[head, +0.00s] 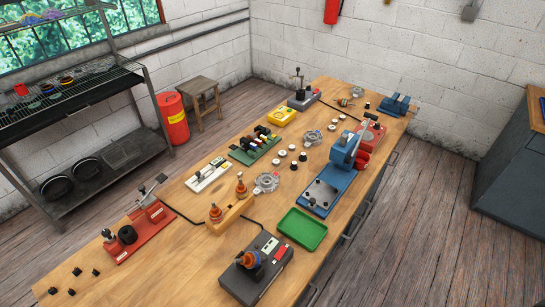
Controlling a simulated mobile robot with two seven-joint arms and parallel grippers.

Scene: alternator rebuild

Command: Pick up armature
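Two copper-orange wound parts that look like armatures stand upright on a light wooden block on the workbench: one at the back (241,187) and one at the front (216,213). The wooden block (232,213) lies left of a green tray. A similar orange and dark part (250,260) rests on a dark grey bench device (236,285) at the near end. I cannot tell which of these is the armature meant. Neither of my grippers shows in the head view.
The long wooden bench (180,265) also holds an empty green tray (302,230), a blue press (325,190), a red fixture (145,230), a white rack (207,175) and several small discs. A shelf (85,180), stool (201,92) and red bin (173,117) stand left. Floor is clear right.

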